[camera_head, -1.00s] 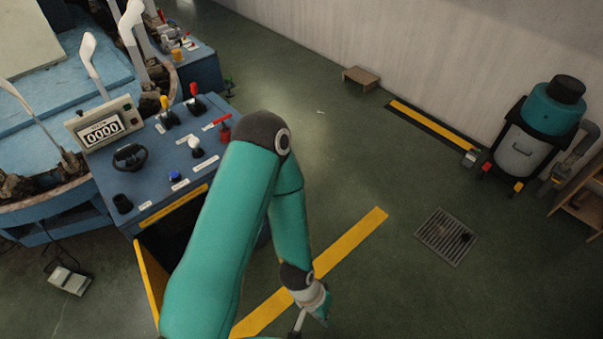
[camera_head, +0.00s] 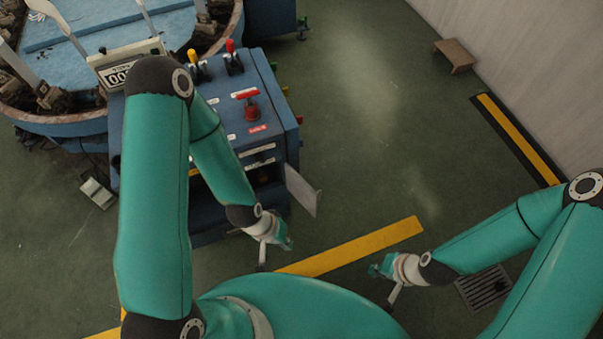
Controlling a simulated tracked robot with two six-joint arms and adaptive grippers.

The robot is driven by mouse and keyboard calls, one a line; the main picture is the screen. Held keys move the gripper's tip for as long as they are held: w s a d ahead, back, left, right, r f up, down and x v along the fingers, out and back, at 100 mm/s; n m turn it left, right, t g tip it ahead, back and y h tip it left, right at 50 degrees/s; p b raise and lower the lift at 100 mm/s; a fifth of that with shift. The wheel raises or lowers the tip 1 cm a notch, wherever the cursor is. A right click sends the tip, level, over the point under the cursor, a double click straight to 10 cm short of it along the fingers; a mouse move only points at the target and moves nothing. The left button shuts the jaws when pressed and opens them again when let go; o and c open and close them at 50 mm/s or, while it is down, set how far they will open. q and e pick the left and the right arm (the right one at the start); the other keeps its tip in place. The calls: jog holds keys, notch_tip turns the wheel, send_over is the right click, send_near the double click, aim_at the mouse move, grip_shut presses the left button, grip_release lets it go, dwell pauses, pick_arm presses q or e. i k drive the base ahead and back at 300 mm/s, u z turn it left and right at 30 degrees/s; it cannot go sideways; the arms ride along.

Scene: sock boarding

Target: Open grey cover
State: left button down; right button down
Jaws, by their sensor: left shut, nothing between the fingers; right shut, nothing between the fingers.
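A thin light grey panel (camera_head: 301,190), which may be the grey cover, juts out from the lower right side of the blue control console (camera_head: 277,85). Part of the console front is hidden behind my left arm. My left gripper (camera_head: 286,244) is shut and empty, just below and left of the panel in the picture, apart from it. My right gripper (camera_head: 376,268) is shut and empty over the floor, lower right of the panel and well apart from it.
A yellow floor stripe (camera_head: 375,243) runs below the grippers. A wooden stool (camera_head: 455,54) stands by the wall. Green floor right of the console is clear.

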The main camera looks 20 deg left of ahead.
aim_at(308, 198)
jog(key=u, duration=0.2)
jog(key=i, duration=0.6)
jog(key=u, duration=0.35)
jog(key=k, duration=0.95)
jog(key=u, duration=0.2)
jog(key=i, duration=0.95)
jog(key=z, duration=0.15)
